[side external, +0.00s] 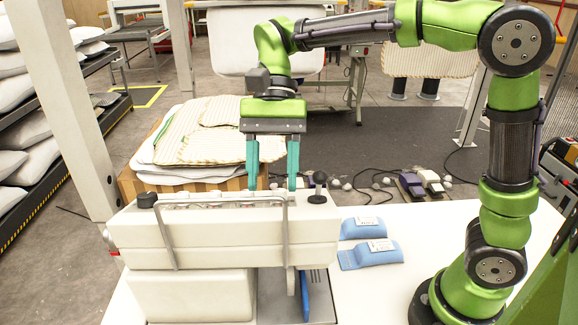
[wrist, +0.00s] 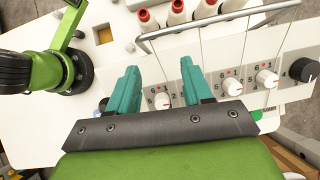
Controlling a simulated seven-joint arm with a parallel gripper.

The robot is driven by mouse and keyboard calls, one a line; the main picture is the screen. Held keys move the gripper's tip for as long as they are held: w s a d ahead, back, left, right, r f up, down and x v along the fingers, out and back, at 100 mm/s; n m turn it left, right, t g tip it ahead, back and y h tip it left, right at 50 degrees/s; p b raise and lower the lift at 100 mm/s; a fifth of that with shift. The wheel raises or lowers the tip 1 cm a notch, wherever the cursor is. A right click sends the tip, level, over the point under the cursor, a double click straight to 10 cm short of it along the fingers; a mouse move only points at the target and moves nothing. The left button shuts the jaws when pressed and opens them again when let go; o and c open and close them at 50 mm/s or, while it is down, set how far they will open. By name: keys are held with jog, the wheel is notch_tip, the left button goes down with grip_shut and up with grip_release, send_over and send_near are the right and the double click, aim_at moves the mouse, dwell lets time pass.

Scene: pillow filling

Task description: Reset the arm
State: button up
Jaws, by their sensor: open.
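My gripper (side external: 272,172) hangs pointing down above and behind the white machine (side external: 220,238) in the side external view. Its two teal fingers are spread apart, with nothing between them. In the wrist view my gripper (wrist: 162,85) shows the same open, empty fingers over the white table (wrist: 110,25) and the machine's dial panel (wrist: 230,85). The fingertips appear close to the machine's upper part; I cannot tell whether they touch it. My green arm reaches in from its base at the right.
Two blue pads (side external: 372,254) lie on the table right of the machine. A metal rail (wrist: 220,25) and thread spools (wrist: 178,12) stand by the dials. Striped pillow covers (side external: 205,135) are stacked behind. A pillow rack (side external: 40,130) is at left. White tabletop between pads and arm base is clear.

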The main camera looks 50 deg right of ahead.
jog(key=d+t, duration=0.1)
jog(key=d, duration=0.1)
jog(key=w+d+t, duration=0.1)
jog(key=d, duration=0.1)
jog(key=d+t, duration=0.1)
jog(key=d, duration=0.2)
jog(key=shift+w+d+r+t, duration=0.1)
jog(key=shift+w+t, duration=0.1)
jog(key=shift+t, duration=0.2)
jog(key=s+d+f+n+t+h, duration=0.3)
jog(key=s+d+f+n+t, duration=0.1)
jog(key=s+d+n+t, duration=0.1)
jog(key=shift+s+d+n+t, duration=0.4)
jog(key=shift+s+d+t, duration=0.2)
jog(key=shift+s+t, duration=0.95)
